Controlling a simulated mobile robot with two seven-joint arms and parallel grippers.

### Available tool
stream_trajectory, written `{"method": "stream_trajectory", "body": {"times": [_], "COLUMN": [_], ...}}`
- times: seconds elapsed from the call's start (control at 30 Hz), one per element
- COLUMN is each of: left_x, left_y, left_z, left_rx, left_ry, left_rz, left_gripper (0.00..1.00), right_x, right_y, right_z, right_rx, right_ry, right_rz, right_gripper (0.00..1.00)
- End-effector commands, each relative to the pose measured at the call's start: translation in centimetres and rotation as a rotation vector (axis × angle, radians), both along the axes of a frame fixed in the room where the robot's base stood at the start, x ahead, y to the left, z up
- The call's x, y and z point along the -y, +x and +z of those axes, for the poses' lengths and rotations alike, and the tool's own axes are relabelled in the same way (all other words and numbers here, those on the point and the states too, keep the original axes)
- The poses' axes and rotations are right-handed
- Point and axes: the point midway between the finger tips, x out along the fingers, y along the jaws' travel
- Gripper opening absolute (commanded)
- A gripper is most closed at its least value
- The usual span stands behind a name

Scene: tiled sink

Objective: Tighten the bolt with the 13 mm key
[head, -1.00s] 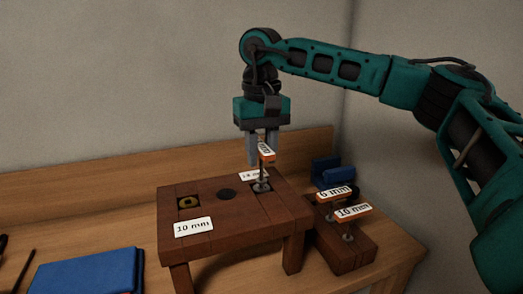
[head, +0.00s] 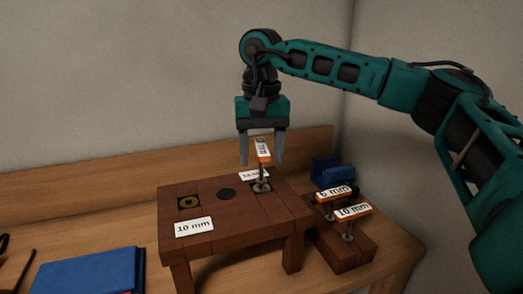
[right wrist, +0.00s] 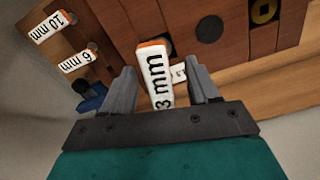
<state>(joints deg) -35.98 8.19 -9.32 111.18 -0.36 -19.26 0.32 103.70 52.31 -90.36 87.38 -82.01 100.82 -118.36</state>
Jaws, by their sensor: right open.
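The 13 mm key (head: 262,150), with an orange and white labelled handle, stands upright on the right part of the raised wooden block (head: 235,225). Its foot covers the spot there, so the bolt under it is hidden. A label partly reading 13 (head: 252,176) lies behind it. My right gripper (head: 261,161) points down over the key with its fingers open. In the right wrist view, the key's handle (right wrist: 156,75) lies between the two spread fingers, with a gap on each side. My left gripper is not in view.
The 6 mm key (head: 336,193) and 10 mm key (head: 352,211) stand in a low wooden holder (head: 345,257) at right. A blue holder (head: 326,170) sits behind. The block also has a yellow ringed spot (head: 189,203) and a dark round spot (head: 226,194). A blue book-like object (head: 85,272) lies left.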

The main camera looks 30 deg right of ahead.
Motion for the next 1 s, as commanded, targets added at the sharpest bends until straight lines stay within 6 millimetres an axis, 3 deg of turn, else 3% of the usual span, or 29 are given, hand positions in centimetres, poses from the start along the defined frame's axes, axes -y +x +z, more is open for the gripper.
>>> {"method": "stream_trajectory", "body": {"times": [0.37,1.0], "left_x": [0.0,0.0], "left_y": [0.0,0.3], "left_z": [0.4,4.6], "left_rx": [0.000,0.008], "left_ry": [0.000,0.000], "left_rz": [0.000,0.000], "left_gripper": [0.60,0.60], "right_x": [0.0,0.0], "right_y": [0.0,0.0], "right_z": [0.5,5.3], "right_rx": [0.000,0.000], "right_ry": [0.000,0.000], "right_rz": [0.001,0.000], "right_gripper": [0.60,0.60]}}
